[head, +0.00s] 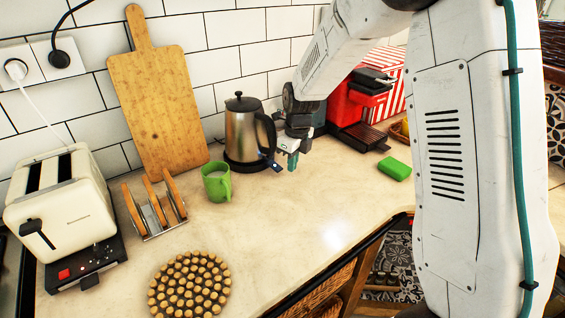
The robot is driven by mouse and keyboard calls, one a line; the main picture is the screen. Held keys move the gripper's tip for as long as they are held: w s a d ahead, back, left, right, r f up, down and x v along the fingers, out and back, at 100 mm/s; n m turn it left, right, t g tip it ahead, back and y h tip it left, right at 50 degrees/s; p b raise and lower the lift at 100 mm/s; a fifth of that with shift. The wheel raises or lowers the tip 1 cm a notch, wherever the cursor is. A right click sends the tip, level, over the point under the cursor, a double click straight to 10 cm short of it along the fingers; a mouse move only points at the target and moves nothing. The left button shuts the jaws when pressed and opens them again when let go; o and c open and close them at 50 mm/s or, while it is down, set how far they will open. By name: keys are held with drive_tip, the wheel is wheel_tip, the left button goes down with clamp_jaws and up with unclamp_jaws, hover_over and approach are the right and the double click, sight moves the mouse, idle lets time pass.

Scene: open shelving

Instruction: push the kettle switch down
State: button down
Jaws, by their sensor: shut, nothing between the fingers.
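The kettle (240,138) is brushed steel with a black lid, handle and base. It stands upright on the counter against the tiled wall. Its small dark switch (276,167) with a bluish edge sticks out low on the right, below the handle. I cannot tell whether the fingertips touch the switch, or whether the switch is up or down. My arm hides part of the area behind the gripper.
A green mug (217,182) stands left of the kettle. A toast rack (155,208), toaster (62,200) and cutting board (160,95) are farther left. A red coffee machine (362,105) and green sponge (394,169) are on the right. The counter in front is clear up to a round trivet (190,285).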

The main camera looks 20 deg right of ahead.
drive_tip(key=shift+r, duration=0.1)
wheel_tip(320, 180, up, 8)
drive_tip(key=shift+s+d, duration=0.25)
drive_tip(key=shift+s, duration=0.05)
idle(0.3)
idle(0.3)
drive_tip(key=s+r+n, duration=0.3)
drive_tip(key=s+n, duration=0.6)
drive_tip(key=s, duration=0.3)
drive_tip(key=s+d+r+n, duration=0.1)
drive_tip(key=s+r+n, duration=0.2)
drive_tip(key=s+n, duration=0.7)
drive_tip(key=s+r+n, duration=0.3)
drive_tip(key=s+n, duration=0.6)
drive_tip(key=s, duration=0.4)
drive_tip(key=shift+s+d+r+n+t+h, duration=0.15)
drive_tip(key=shift+s+r+n+t+h, duration=0.15)
drive_tip(key=shift+r+n, duration=0.1)
